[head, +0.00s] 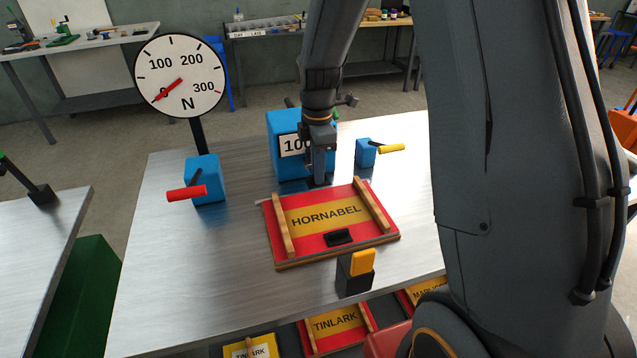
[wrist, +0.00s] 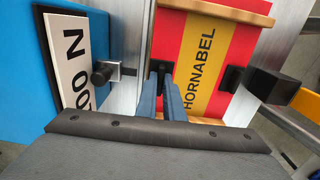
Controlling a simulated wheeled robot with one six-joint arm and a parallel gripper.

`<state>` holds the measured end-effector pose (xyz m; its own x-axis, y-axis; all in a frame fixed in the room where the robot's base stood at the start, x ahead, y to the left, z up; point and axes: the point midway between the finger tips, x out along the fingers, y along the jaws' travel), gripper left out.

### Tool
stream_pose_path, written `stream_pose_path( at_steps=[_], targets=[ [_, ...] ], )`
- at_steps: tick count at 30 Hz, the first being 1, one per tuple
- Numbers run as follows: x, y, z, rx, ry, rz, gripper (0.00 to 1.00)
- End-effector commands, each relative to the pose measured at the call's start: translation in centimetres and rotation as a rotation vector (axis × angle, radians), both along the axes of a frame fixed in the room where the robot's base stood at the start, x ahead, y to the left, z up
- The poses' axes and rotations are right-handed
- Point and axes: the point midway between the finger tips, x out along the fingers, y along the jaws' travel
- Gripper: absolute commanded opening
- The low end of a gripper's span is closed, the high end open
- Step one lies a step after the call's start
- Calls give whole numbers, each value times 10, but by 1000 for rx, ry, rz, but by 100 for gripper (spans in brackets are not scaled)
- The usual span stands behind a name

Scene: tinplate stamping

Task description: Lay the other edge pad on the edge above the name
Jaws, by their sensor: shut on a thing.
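The red sign with the yellow HORNABEL name band (head: 326,214) lies on the metal table, with a wooden strip along each side. One black edge pad (head: 339,237) lies on its edge below the name; it also shows in the wrist view (wrist: 231,78). My gripper (head: 318,178) is at the edge above the name, pointing down, between the sign and the blue block marked 100 N (head: 283,160). It is shut on the other black edge pad (wrist: 161,66), mostly hidden by the fingers. I cannot tell whether this pad touches the sign.
A dial in N (head: 181,76) reads near zero. A blue box with a red handle (head: 203,180) stands left, one with a yellow handle (head: 366,152) right. A black block with a yellow top (head: 356,272) stands before the sign. The table's front left is clear.

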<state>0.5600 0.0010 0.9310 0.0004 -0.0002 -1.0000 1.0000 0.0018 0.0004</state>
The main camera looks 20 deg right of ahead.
Motion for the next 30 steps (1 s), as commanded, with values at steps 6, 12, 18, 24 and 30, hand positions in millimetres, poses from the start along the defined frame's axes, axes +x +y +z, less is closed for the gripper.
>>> stream_pose_path(
  at_steps=[6, 12, 18, 24, 30],
  targets=[
    [-2, -1, -22, 0, 5, -2, 0],
    [-1, -1, -42, 0, 1, -2, 0],
    [0, -1, -43, 0, 0, -2, 0],
    [0, -1, -45, 0, 1, -2, 16],
    [0, -1, -45, 0, 1, -2, 26]
  ],
)
